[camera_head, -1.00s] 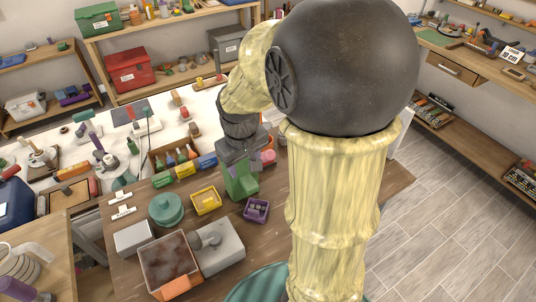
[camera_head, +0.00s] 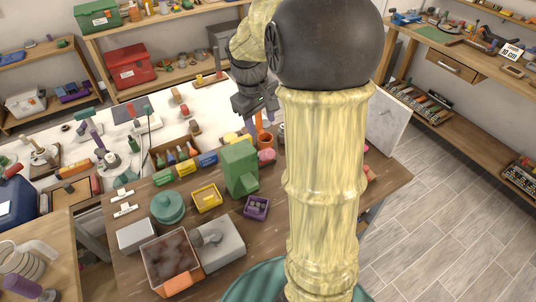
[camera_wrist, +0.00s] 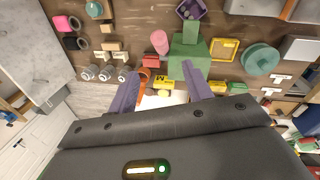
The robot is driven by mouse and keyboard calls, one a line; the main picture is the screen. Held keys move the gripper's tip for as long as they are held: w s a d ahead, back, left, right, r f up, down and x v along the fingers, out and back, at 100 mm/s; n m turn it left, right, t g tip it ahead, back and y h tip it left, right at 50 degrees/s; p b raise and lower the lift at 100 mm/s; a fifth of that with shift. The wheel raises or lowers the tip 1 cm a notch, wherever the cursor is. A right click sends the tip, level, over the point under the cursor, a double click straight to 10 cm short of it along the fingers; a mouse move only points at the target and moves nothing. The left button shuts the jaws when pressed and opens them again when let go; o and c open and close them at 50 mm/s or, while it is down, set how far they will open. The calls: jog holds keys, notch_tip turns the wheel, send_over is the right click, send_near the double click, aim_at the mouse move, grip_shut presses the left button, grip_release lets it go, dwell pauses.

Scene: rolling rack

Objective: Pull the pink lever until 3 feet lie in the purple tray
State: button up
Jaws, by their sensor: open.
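The green box-shaped dispenser (camera_head: 239,166) stands on the brown table, and the wrist view shows it from above (camera_wrist: 188,52). The pink lever (camera_head: 266,155) shows at its right side in the head view and as a rounded pink piece in the wrist view (camera_wrist: 159,41). The purple tray (camera_head: 257,207) sits in front of the dispenser and also shows in the wrist view (camera_wrist: 190,9). Small pieces lie in it, too small to count surely. My gripper (camera_head: 261,127) is open and empty, raised behind the dispenser and apart from the lever; its two fingers flank the wrist view's centre (camera_wrist: 161,68).
A yellow tray (camera_head: 207,199) and a teal round pot (camera_head: 167,207) stand left of the dispenser. An orange cylinder (camera_head: 265,139) stands behind the lever. Yellow and blue boxes (camera_head: 206,160) line the back left. A grey box (camera_head: 218,245) stands at the front.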

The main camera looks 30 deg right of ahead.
aim_at(268, 155)
jog(key=f, duration=0.5)
jog(key=d+f+p, duration=0.1)
jog(key=f, duration=0.4)
jog(key=d+f+p, duration=0.1)
jog(key=f, duration=0.4)
jog(key=shift+w+d+f, duration=0.2)
jog(key=shift+w, duration=0.15)
grip_shut()
